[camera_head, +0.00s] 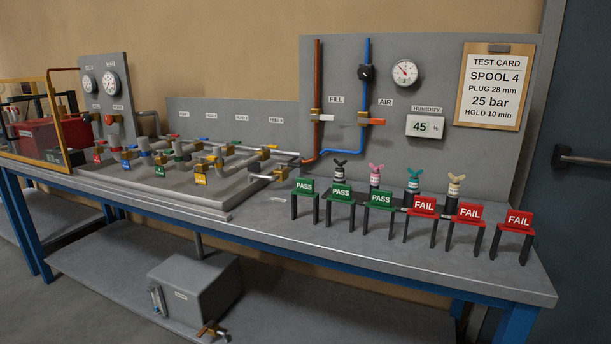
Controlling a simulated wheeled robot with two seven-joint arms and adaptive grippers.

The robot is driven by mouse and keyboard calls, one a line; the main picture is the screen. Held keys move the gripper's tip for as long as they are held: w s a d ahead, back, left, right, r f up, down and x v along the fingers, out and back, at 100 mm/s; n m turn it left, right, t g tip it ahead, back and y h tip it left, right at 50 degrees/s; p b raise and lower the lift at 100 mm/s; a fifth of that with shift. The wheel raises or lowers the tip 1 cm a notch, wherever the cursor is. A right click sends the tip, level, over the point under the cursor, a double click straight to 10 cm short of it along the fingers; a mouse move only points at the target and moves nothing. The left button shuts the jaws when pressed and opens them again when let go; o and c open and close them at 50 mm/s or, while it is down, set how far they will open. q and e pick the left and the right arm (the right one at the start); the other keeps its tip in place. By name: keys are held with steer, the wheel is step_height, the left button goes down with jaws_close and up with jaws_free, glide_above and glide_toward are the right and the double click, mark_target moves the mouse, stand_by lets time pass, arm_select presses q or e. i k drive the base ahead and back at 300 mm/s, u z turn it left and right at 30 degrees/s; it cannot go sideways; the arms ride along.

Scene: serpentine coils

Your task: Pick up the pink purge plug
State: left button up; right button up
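The pink purge plug (375,174) stands upright toward the back of the bench, with a pink winged top and a pale banded body. Its lower part is hidden behind the green PASS signs. A black plug (340,170) stands to its left. A teal plug (413,179) and a cream plug (455,186) stand to its right. Neither of my grippers shows in the head view.
Green PASS stands (342,193) and red FAIL stands (470,213) form a row in front of the plugs. A pipe manifold (180,160) fills the bench's left part. The gauge panel (430,85) rises behind. The bench front (400,255) is clear.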

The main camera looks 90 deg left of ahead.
mark_target(376, 178)
steer(key=k, duration=0.25)
steer(key=u, duration=1.8)
steer(key=i, duration=0.5)
steer(key=u, duration=0.05)
steer(key=k, duration=0.5)
steer(key=z, duration=2.1)
steer(key=i, duration=1.65)
steer(key=u, duration=2.45)
